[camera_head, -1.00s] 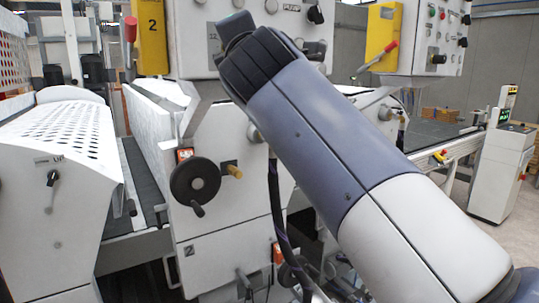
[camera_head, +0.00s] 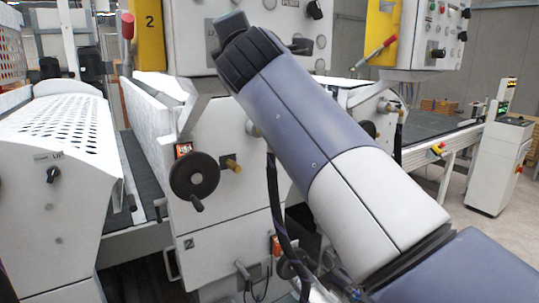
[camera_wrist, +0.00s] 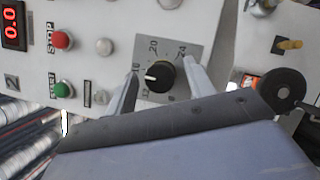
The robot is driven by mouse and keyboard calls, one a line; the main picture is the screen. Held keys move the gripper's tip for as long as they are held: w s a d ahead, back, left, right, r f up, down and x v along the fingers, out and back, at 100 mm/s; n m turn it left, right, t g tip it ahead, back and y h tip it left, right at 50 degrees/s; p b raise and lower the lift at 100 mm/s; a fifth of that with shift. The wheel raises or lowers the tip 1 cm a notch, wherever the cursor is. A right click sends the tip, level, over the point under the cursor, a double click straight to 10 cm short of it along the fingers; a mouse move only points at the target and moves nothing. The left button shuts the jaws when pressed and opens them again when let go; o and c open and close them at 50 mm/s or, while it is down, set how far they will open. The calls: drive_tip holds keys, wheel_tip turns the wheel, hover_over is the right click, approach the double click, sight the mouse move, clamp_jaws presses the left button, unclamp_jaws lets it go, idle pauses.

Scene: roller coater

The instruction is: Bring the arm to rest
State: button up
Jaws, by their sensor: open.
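My arm (camera_head: 325,140) reaches up and left across the middle of the head view, in front of the roller coater. Its jaws are not seen there. In the wrist view my gripper (camera_wrist: 162,65) is open, with its two grey fingers spread apart. A black dial knob (camera_wrist: 160,76) with a numbered scale shows between the fingers on the white control panel. I cannot tell how far the fingertips are from the panel, and no held object shows between them.
The panel has a red stop button (camera_wrist: 63,40), a green start button (camera_wrist: 63,90) and a red display (camera_wrist: 11,22). A black handwheel (camera_head: 194,175) is on the machine front. A white pedestal (camera_head: 499,166) stands right. Open floor shows at right.

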drive_tip(key=b+v, duration=0.4)
drive_tip(key=v, duration=0.6)
drive_tip(key=p+x, duration=0.5)
drive_tip(key=x, duration=0.6)
drive_tip(key=shift+s+r, duration=0.1)
drive_tip(key=shift+f+n+b, duration=0.3)
drive_tip(key=shift+n+b, duration=0.1)
drive_tip(key=shift+b, duration=0.05)
drive_tip(key=n+y, duration=0.1)
drive_tip(key=n, duration=0.1)
drive_tip(key=shift+d+r+n, duration=0.1)
drive_tip(key=shift+n, duration=0.2)
drive_tip(key=n+y, duration=0.1)
drive_tip(key=n, duration=0.1)
drive_tip(key=shift+r+n+t, duration=0.1)
drive_tip(key=shift+n+t, duration=0.2)
drive_tip(key=shift+t, duration=0.1)
drive_tip(key=n+y+p, duration=0.1)
drive_tip(key=n+y, duration=0.1)
drive_tip(key=n, duration=0.2)
drive_tip(key=shift+r, duration=0.1)
drive_tip(key=shift+n+y, duration=0.4)
